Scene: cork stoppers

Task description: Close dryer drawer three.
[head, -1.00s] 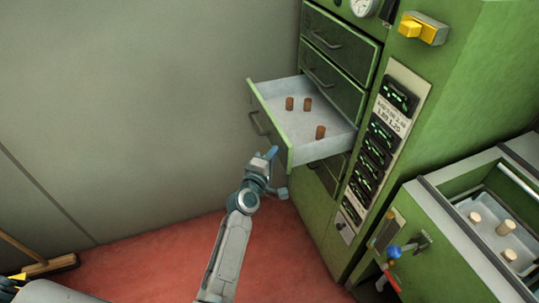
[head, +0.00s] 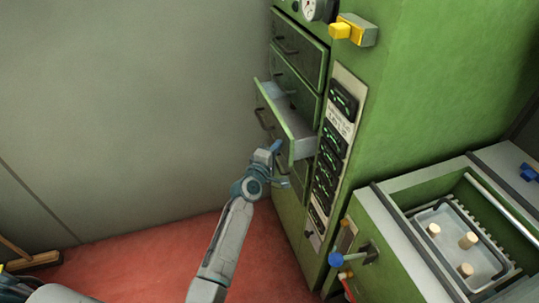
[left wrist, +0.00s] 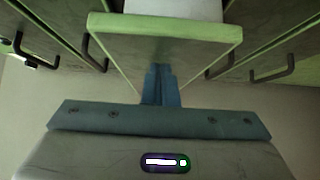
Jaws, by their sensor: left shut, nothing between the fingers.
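The third dryer drawer (head: 276,122) sticks out partway from the green cabinet, with its pale inner side showing. Its inside is mostly hidden behind the front in the head view. My left gripper (head: 276,148) is shut and empty, at the lower near end of the drawer front. My right gripper is not in view.
Shut drawers (head: 298,48) sit above it. A panel of dark displays (head: 332,140) and a yellow switch (head: 347,29) are on the cabinet. At right, an open bin holds a tray (head: 450,225) with corks; a blue-knobbed lever (head: 336,259) sticks out. Red floor lies below.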

